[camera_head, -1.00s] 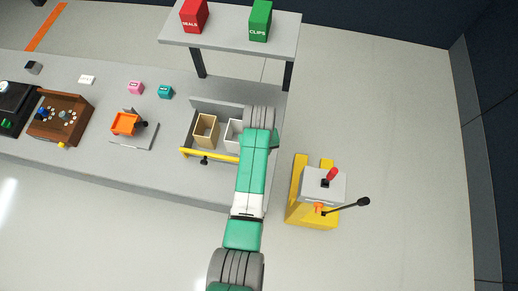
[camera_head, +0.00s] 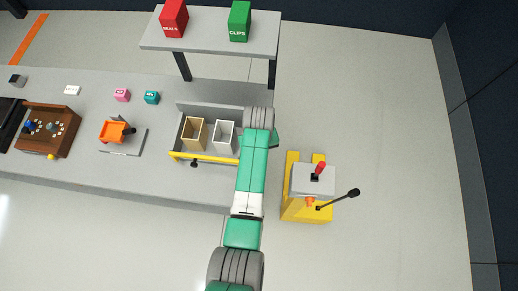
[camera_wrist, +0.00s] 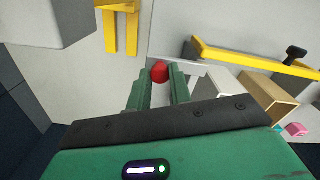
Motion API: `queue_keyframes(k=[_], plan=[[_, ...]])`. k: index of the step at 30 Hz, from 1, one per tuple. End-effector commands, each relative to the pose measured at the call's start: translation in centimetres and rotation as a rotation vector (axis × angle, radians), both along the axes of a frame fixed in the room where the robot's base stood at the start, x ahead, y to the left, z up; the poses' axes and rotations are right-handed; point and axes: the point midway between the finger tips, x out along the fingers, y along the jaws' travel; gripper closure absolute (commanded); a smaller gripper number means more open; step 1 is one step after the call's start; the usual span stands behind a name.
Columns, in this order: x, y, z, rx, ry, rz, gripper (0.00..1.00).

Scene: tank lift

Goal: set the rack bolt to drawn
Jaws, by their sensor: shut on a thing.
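The rack (camera_head: 208,107) is a grey tray on the bench, with a yellow bar (camera_head: 205,158) along its front and a black knob (camera_head: 194,163) on the bar. A tan box (camera_head: 194,134) and a white box (camera_head: 224,137) stand in it. In the wrist view, my gripper (camera_wrist: 161,78) is shut on a round red knob (camera_wrist: 160,71), beside the rack's right end. I take the knob for the handle of the rack bolt; the bolt's shaft is hidden. In the head view my arm covers the gripper and knob.
A yellow-based grey unit (camera_head: 313,180) with a red handle and a black-knobbed lever stands right of the bench. A shelf (camera_head: 210,42) carries red and green boxes above the rack. The floor further right is clear.

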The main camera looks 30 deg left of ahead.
Motion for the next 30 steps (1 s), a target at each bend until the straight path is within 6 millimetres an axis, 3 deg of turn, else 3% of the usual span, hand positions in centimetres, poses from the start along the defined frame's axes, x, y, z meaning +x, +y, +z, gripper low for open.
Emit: queue_keyframes(k=[2, 3, 6, 14, 24, 30], plan=[[0.1, -0.3, 0.0, -0.004, -0.002, -0.004, 1.0], [0.1, -0.3, 0.0, -0.004, -0.002, -0.004, 0.74], [0.1, -0.2, 0.0, -0.004, -0.002, -0.004, 0.57], [0.1, -0.2, 0.2, -0.002, -0.002, -0.004, 0.57], [0.1, -0.2, 6.2, -0.002, -0.004, -0.004, 0.57], [0.1, -0.2, 7.8, -0.002, -0.002, -0.004, 0.57]])
